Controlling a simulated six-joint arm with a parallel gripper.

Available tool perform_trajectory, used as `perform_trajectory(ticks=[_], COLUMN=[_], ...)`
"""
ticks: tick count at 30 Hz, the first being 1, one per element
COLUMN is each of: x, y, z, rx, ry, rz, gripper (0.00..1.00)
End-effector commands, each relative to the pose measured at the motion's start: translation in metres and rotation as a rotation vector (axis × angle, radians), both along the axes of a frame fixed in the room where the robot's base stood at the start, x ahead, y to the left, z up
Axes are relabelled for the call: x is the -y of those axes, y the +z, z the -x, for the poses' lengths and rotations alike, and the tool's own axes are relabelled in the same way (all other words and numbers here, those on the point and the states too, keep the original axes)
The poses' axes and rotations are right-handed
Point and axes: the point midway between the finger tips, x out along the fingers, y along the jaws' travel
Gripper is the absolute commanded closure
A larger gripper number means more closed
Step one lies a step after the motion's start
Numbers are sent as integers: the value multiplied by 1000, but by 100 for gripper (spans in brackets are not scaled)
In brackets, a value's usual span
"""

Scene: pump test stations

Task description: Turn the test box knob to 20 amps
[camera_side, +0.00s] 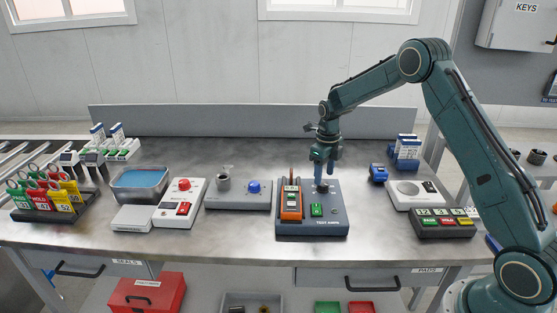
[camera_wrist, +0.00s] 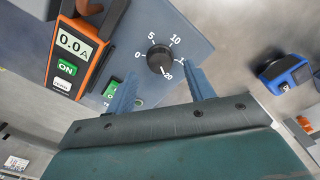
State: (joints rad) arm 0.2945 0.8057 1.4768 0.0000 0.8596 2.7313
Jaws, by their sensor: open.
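The test box (camera_side: 331,229) is blue-grey, labelled TEST AMPS, and sits on the bench. In the wrist view its panel (camera_wrist: 192,22) shows a black round knob (camera_wrist: 160,58) with a dial marked from 0 to 20. The knob's white pointer line appears to point at the 20 mark. My gripper (camera_wrist: 162,75) is open, its two blue fingers apart on either side of the knob's near edge. In the side view my gripper (camera_side: 325,177) is low over the box and mostly hides the knob. I cannot tell whether the fingers touch the panel.
An orange clamp meter (camera_wrist: 72,45) reading 0.0 A stands left of the knob. A green switch (camera_side: 317,210) is on the box. A blue object (camera_side: 378,173) lies right of it. Bench in front is clear.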

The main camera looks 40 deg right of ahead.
Motion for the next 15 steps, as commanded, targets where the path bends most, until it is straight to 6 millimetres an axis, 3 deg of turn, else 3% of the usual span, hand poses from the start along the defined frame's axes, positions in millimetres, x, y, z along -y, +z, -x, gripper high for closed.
perform_trajectory(ticks=[15], x=[0], y=[85], z=[0], rx=[2], ry=[-1], rz=[1], gripper=[47])
